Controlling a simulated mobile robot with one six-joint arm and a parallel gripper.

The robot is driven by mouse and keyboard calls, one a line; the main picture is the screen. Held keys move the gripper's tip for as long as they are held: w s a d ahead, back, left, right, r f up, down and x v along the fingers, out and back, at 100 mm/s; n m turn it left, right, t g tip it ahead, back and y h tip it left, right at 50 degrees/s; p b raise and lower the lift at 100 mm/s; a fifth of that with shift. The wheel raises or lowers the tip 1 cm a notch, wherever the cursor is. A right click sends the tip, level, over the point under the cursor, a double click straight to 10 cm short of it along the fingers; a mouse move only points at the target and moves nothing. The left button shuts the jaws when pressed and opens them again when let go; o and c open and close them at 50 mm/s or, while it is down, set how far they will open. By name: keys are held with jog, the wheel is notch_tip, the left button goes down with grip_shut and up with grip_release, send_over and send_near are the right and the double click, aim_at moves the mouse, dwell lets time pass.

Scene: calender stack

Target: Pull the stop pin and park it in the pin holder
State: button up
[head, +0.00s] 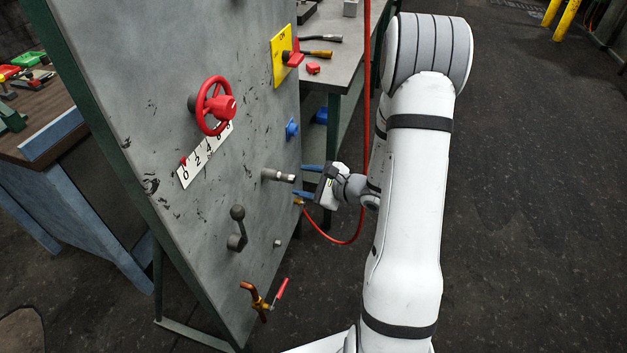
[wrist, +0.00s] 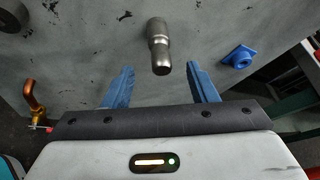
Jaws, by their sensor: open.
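The stop pin (head: 278,175) is a grey metal cylinder sticking out from the grey panel. In the wrist view the stop pin (wrist: 159,45) has a narrower neck and a rounded end facing me. My gripper (head: 301,181) is open, with its blue fingers pointing at the panel. In the wrist view the pin's end lies between the fingers of my gripper (wrist: 160,70), with clear gaps on both sides. A blue fitting (head: 291,128), seemingly the pin holder, is on the panel above the pin; it also shows in the wrist view (wrist: 238,57).
A red handwheel (head: 214,106) and a number scale (head: 205,154) are left of the pin. A dark lever (head: 237,228) and a copper valve (head: 262,299) are below. A yellow switch plate (head: 283,55) is above. A red hose (head: 365,100) hangs behind my arm.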

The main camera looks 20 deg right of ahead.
aim_at(292, 178)
jog(key=shift+x, duration=2.65)
jog(key=shift+c, duration=0.5)
grip_shut()
